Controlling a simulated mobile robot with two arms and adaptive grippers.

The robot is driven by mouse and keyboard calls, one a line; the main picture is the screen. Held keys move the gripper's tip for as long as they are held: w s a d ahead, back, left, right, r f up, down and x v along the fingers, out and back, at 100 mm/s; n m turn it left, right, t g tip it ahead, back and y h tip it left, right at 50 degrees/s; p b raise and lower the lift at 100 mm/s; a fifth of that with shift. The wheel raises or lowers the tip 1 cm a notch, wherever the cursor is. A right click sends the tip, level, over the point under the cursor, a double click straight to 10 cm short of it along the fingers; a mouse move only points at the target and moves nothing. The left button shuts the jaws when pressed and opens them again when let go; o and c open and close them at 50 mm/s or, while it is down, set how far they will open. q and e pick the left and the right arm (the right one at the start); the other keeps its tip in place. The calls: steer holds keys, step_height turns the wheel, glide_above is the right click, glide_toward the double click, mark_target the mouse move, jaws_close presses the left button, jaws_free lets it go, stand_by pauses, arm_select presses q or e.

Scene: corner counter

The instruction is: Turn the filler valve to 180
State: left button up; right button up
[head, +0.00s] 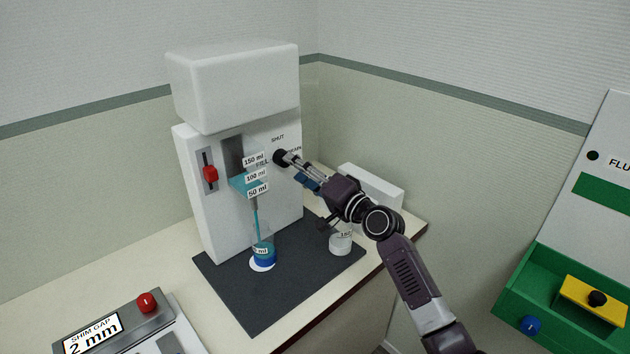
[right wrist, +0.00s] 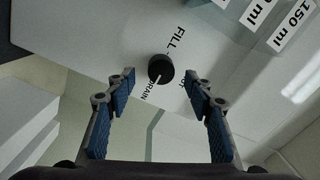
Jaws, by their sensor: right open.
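The filler (head: 240,190) is a tall white machine on a dark mat. Its valve is a round black knob (head: 281,157) on the front, among the words SHUT, FILL and DRAIN. In the right wrist view the knob (right wrist: 160,66) shows a pale pointer line that seems turned toward DRAIN. My right gripper (head: 297,161) is open in front of the knob, one blue-padded finger either side in the wrist view, with no clear contact. Blue liquid stands in the gauge (head: 240,183) around the 100 ml label, and a blue stream falls into a beaker (head: 264,254). My left gripper is out of view.
A red slider (head: 210,174) is on the filler's left front. A small labelled jar (head: 340,242) stands on the mat (head: 285,295) below my right arm. A grey shim-gap box (head: 120,325) is at the front left. A green drawer (head: 560,300) is at right.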

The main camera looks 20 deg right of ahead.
steer(key=v, duration=0.7)
steer(key=shift+s, duration=0.15)
